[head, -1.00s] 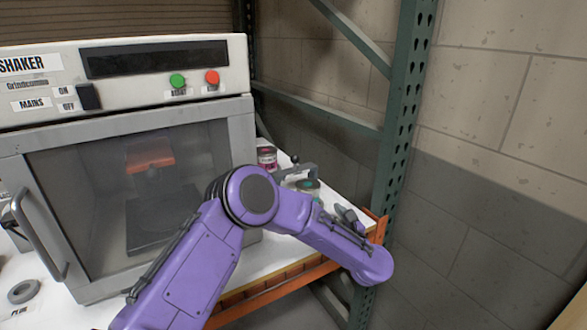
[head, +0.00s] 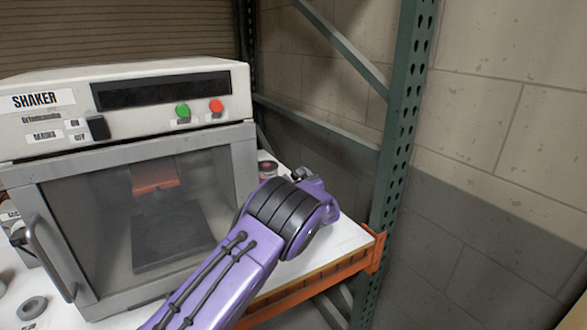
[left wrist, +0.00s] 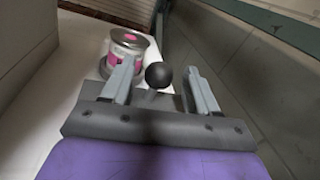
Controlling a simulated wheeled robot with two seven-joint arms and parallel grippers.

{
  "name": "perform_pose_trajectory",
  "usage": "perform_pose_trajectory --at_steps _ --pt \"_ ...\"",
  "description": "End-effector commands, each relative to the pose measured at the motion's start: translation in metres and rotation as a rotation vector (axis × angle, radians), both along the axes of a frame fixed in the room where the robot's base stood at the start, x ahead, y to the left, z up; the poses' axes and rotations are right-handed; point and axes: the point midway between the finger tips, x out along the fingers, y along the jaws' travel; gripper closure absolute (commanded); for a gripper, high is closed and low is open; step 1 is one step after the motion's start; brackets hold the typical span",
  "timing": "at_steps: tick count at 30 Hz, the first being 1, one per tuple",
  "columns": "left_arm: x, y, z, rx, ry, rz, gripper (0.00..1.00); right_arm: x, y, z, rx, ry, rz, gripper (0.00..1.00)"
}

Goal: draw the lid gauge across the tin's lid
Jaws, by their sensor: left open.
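My left gripper (left wrist: 164,68) is open in the left wrist view, its two grey fingers apart. A black ball knob (left wrist: 158,76) shows between the fingers, with no clear contact on either side; it looks like the lid gauge's knob, and the rest of the gauge is hidden. A tin with a pink and white label (left wrist: 128,47) stands beyond the left finger. The same tin shows partly in the head view (head: 267,168), behind my purple arm. My forearm hides most of the gripper and the gauge there. My right gripper is not in view.
The shaker cabinet (head: 130,170) fills the left, with its door shut. A green rack upright (head: 400,130) and a block wall stand at the right. The white shelf (head: 345,235) ends at an orange beam (head: 340,268).

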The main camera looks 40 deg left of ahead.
Motion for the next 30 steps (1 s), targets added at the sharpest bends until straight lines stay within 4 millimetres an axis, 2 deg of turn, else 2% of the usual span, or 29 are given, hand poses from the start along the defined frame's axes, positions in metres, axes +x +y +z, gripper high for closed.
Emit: perform_pose_trajectory --at_steps 1,6,16,21,22,26,30 --pt "0.005 0.01 0.003 0.002 0.001 0.0 0.41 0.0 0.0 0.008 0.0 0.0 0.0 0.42" --pt "0.017 0.026 0.001 0.002 0.002 0.0 0.41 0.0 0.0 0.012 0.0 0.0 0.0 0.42" --pt "0.02 0.03 -0.001 0.001 0.002 0.0 0.41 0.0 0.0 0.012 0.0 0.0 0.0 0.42" --pt "0.02 0.03 -0.001 0.002 0.002 0.0 0.96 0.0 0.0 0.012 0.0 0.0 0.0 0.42" --pt "0.02 0.03 -0.001 0.002 0.002 0.0 1.0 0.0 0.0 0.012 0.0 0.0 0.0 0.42" --pt "0.02 0.028 -0.001 0.001 0.002 -0.001 1.0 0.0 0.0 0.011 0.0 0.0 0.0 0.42" --pt "0.021 0.008 -0.006 0.0 -0.001 -0.002 1.0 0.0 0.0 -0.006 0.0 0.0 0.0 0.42"
